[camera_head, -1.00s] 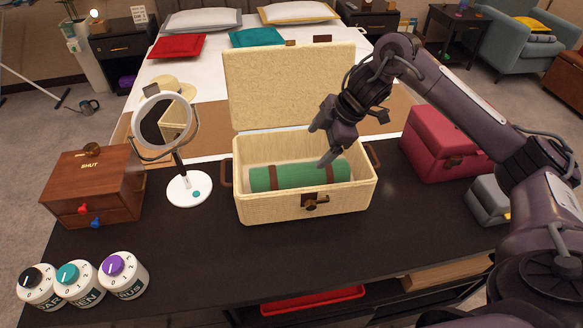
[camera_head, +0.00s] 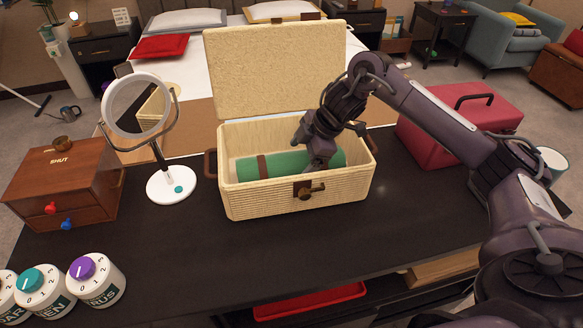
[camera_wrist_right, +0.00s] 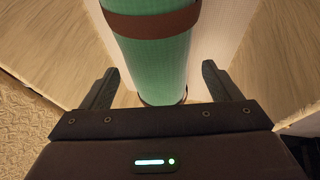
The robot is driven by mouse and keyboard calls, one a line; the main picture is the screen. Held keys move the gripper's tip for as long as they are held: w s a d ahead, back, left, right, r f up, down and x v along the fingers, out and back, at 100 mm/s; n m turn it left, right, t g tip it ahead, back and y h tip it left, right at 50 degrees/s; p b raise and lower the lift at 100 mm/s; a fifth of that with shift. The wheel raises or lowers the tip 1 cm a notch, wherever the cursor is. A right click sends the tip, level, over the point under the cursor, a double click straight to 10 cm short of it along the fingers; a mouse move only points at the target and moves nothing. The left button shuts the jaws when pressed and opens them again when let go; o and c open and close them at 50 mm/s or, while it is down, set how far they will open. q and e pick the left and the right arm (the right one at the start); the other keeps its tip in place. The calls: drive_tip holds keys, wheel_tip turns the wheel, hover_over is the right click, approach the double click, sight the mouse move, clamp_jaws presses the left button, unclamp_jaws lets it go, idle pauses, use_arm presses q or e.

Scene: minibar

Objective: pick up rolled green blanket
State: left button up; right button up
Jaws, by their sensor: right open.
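The rolled green blanket (camera_head: 290,163) lies lengthwise inside the open cream wicker case (camera_head: 250,202), with brown straps around it. My right gripper (camera_head: 311,156) reaches down into the case over the right part of the blanket and hides some of it. In the right wrist view, the open fingers (camera_wrist_right: 160,88) stand on either side of the green roll (camera_wrist_right: 155,60), with a gap to it on both sides. A brown strap (camera_wrist_right: 150,22) crosses the roll. I cannot tell from these views how deep the fingertips are. My left gripper is not in view.
The case's raised lid (camera_head: 270,75) stands behind. A round mirror (camera_head: 170,184) and a wooden box (camera_head: 60,185) are to the left, with several numbered dials (camera_head: 95,280) in front. A red case (camera_head: 430,140) stands right. The dark counter in front is clear.

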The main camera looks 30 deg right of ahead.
sight(293, 164)
drive_tip(key=x, duration=0.4)
drive_tip(key=shift+w+a+f, duration=0.2)
drive_tip(key=shift+a+f, duration=0.05)
drive_tip(key=c, duration=0.9)
